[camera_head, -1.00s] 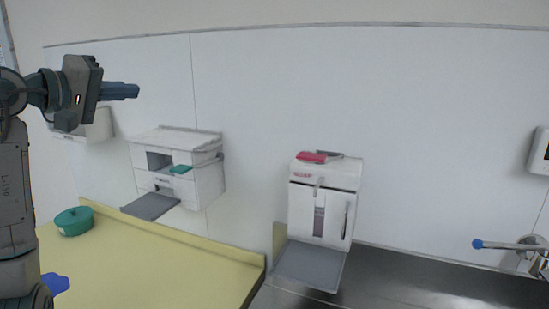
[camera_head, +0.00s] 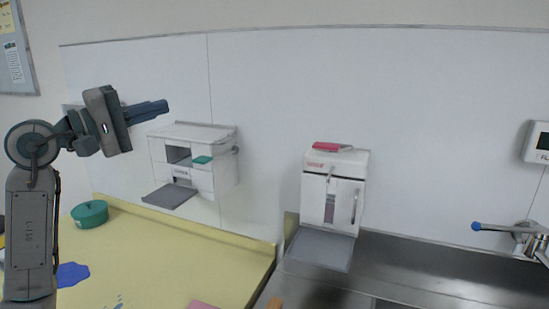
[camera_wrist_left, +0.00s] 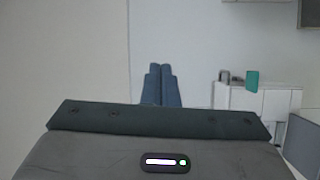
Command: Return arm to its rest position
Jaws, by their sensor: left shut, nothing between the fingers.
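My left arm (camera_head: 32,225) rises at the left side of the head view. Its gripper (camera_head: 166,106) is shut and empty, raised in front of the white wall and pointing right. In the left wrist view the two blue fingers (camera_wrist_left: 161,82) lie side by side with nothing between them. The gripper appears above and to the left of the white wall dispenser in the head view. My right gripper is in neither view.
A white wall dispenser (camera_head: 222,182) with an open grey flap hangs above the yellow counter (camera_head: 170,262). A green lidded pot (camera_head: 90,214) and a blue cloth-like patch (camera_head: 71,274) are on the counter. A second dispenser (camera_head: 345,170) stands by the steel worktop (camera_head: 400,260) and tap (camera_head: 500,228).

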